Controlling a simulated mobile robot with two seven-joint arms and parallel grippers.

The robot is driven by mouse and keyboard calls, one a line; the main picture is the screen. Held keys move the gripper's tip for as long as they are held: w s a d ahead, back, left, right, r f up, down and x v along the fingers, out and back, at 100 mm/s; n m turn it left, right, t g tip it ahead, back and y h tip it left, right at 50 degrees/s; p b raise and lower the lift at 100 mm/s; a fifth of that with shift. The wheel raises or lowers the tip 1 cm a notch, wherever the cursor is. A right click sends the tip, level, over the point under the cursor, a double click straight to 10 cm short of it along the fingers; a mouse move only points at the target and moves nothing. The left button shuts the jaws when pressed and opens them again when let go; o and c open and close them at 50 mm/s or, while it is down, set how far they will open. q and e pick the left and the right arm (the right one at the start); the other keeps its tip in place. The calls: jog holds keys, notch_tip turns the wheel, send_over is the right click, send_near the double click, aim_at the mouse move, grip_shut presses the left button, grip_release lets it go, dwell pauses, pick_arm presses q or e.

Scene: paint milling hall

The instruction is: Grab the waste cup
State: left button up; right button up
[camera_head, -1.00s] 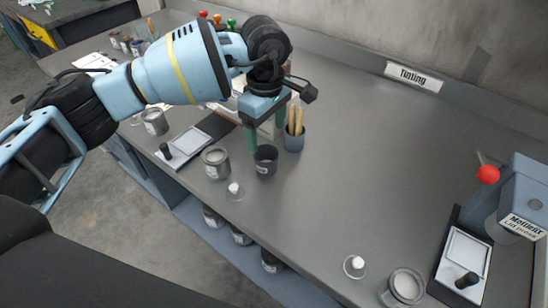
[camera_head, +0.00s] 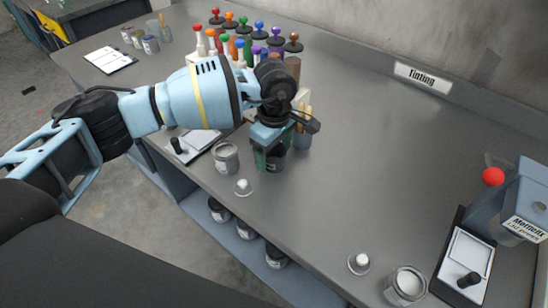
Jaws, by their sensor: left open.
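The waste cup, which I take to be the dark grey cup (camera_head: 276,164), stands on the grey bench near its front edge. My left gripper (camera_head: 272,152) reaches down over it from above and is open. One green finger shows at the cup's left side, and the other is mostly hidden behind the gripper body. The gripper hides the cup's rim and upper part. I cannot tell whether the fingers touch the cup. My right gripper is not in view.
A grey paint can (camera_head: 226,158) and a white-knobbed disc (camera_head: 242,187) stand close left of the cup. A blue-grey pot (camera_head: 302,138) with wooden sticks is just behind it. Coloured-top bottles (camera_head: 238,35) fill the back. The bench's middle right is clear.

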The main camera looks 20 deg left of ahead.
pick_arm(q)
jog(key=shift+f, duration=0.15)
jog(key=c, duration=1)
jog(key=shift+c, duration=0.2)
jog(key=shift+r, duration=0.6)
notch_tip(320, 180, up, 2)
jog(key=shift+r, duration=0.15)
jog(key=s+a, duration=0.2)
jog(key=s, duration=0.5)
jog(key=s+a+r, duration=0.1)
jog(key=s+a, duration=0.1)
jog(key=s, duration=0.6)
jog(key=shift+s+r+b, duration=0.25)
jog(key=shift+b, duration=0.2)
